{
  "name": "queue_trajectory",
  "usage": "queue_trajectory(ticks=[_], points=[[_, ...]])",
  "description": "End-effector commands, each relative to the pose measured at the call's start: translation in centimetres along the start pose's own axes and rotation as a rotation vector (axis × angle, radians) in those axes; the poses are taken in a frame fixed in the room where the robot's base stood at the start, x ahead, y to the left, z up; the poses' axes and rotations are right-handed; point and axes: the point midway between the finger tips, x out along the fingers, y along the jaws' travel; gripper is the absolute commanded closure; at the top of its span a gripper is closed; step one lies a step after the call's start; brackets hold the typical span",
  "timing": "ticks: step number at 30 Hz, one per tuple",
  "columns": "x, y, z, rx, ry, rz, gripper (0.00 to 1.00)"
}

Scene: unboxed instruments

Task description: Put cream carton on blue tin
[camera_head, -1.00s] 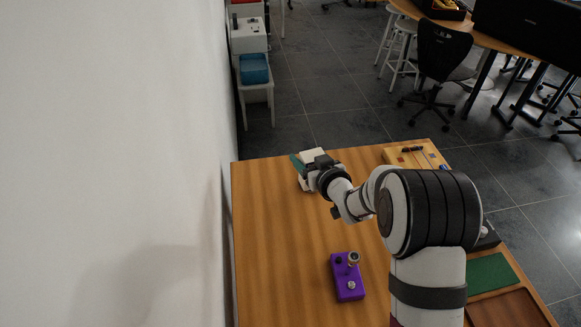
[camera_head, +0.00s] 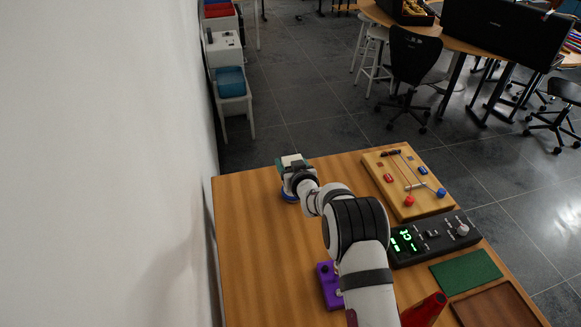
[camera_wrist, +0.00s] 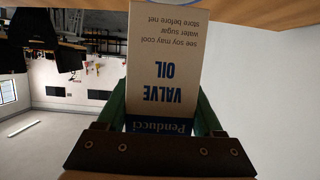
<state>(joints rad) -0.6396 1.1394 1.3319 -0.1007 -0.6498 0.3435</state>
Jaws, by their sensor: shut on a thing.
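My gripper (camera_wrist: 160,108) is shut on the cream carton (camera_wrist: 162,65), with one green finger on each side. The carton's printed side reads "Valve Oil" upside down in the wrist view. In the head view the carton's pale top (camera_head: 292,159) shows between the fingers, near the far left part of the table. The blue tin (camera_head: 289,197) shows only as a blue edge just below my gripper; my wrist hides most of it. A pale, blue-edged round rim also shows at the top of the wrist view, at the carton's far end. I cannot tell whether they touch.
A purple pedal (camera_head: 326,289) stands partly behind my arm. A wooden board with red and blue knobs (camera_head: 385,168), a black device with green digits (camera_head: 432,240), a green mat (camera_head: 466,271) and a brown tray (camera_head: 497,292) lie right. A red object (camera_head: 426,308) is near front. The left tabletop is clear.

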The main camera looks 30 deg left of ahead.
Motion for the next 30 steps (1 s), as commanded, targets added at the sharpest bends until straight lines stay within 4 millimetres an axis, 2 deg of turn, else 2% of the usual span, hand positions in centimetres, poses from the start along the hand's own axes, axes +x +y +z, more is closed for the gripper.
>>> queue_trajectory(ticks=[3,13,14,18,27,30], points=[[0.6,0.0,1.5,-0.001,0.001,0.000,0.90],[0.7,0.1,1.8,0.000,0.001,0.000,0.90],[0.7,0.1,1.9,0.000,0.001,0.000,0.28],[0.7,0.1,1.8,0.000,0.001,0.000,0.03],[0.6,0.1,1.6,-0.001,0.002,0.000,0.02],[-0.3,0.1,1.5,0.000,0.002,0.000,0.02]])
